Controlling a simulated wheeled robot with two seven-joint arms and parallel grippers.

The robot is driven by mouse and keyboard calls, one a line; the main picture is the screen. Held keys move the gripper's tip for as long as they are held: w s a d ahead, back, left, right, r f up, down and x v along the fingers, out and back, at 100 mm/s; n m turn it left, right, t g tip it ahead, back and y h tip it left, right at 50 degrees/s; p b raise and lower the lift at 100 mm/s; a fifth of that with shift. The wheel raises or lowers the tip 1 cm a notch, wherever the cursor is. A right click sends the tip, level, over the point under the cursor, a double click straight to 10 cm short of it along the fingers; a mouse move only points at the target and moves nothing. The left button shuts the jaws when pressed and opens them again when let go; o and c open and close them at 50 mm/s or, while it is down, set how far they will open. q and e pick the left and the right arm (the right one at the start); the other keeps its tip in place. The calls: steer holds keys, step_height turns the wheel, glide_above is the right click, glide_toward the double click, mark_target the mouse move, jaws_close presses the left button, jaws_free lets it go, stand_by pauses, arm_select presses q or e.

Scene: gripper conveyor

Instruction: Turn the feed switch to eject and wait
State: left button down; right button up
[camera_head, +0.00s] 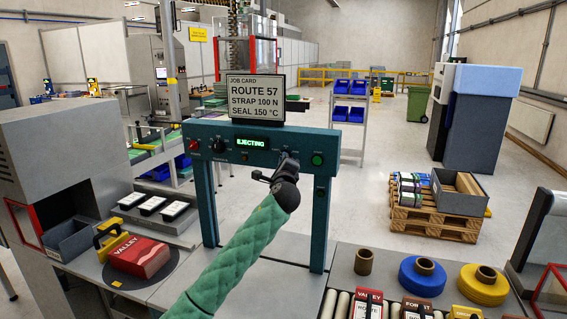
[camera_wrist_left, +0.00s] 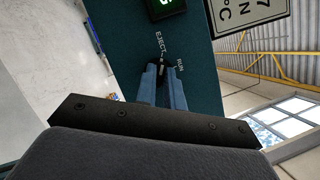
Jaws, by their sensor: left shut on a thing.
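The teal control frame (camera_head: 207,185) stands over the bench, with a green-lit display (camera_head: 251,143) reading EJECTING. My left arm, in a green sleeve, reaches up to the right part of its panel. My left gripper (camera_head: 287,160) is at the panel and hides the switch in the head view. In the left wrist view its two blue-grey fingers (camera_wrist_left: 163,88) are shut on the small black feed switch (camera_wrist_left: 161,66). The labels EJECT and RUN show at either side of the switch; its exact angle is hard to tell. My right gripper is not in view.
A red button (camera_head: 193,145), a black knob (camera_head: 218,145) and a green button (camera_head: 317,159) are on the same panel. A job card (camera_head: 255,98) stands above. A red VALLEY box (camera_head: 139,257) sits at left; tape rolls (camera_head: 423,277) and several boxes lie at right.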

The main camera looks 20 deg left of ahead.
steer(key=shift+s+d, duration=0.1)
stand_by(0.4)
arm_select(q)
steer(key=c, duration=1.5)
jaws_free()
steer(key=shift+f, duration=0.1)
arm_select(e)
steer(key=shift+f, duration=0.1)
